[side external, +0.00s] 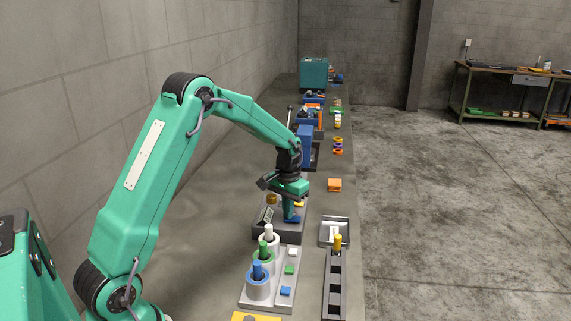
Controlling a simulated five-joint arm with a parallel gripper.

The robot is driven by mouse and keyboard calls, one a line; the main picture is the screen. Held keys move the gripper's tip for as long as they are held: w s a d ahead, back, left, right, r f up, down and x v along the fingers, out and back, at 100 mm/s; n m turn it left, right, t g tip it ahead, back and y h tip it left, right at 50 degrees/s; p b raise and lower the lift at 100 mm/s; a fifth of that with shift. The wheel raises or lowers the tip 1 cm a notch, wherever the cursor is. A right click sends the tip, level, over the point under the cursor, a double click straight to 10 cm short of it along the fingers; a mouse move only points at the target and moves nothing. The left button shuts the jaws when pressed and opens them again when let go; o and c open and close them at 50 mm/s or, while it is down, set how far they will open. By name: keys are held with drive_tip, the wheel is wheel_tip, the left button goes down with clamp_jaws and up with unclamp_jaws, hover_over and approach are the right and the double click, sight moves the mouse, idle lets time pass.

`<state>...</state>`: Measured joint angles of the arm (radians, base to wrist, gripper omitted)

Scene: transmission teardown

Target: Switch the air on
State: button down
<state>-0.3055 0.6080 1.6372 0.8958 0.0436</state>
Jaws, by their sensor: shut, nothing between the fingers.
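My gripper (292,217) is at the end of the green arm, pointing down over a dark grey unit (262,232) on the bench. I cannot make out which part is the air switch. The gripper and wrist hide some of the unit.
In front stands a light grey fixture (285,262) with white, green and blue cylinders and small colour tabs. To the right are a metal tray (322,232), a dark slotted rack (334,310) and an orange block (335,185). A blue block (305,147) stands behind the wrist.

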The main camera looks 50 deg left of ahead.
drive_tip(key=shift+r, duration=3.4)
drive_tip(key=s+d+r+m+t, duration=0.1)
drive_tip(key=s+d+r+t, duration=0.2)
drive_tip(key=s+d+r, duration=0.75)
drive_tip(key=s+d+r+m+t, duration=0.1)
drive_tip(key=s+d, duration=0.3)
drive_tip(key=s, duration=1.1)
drive_tip(key=shift+d+r+m+t, duration=0.25)
drive_tip(key=shift+m+t, duration=0.25)
drive_tip(key=shift+t, duration=0.3)
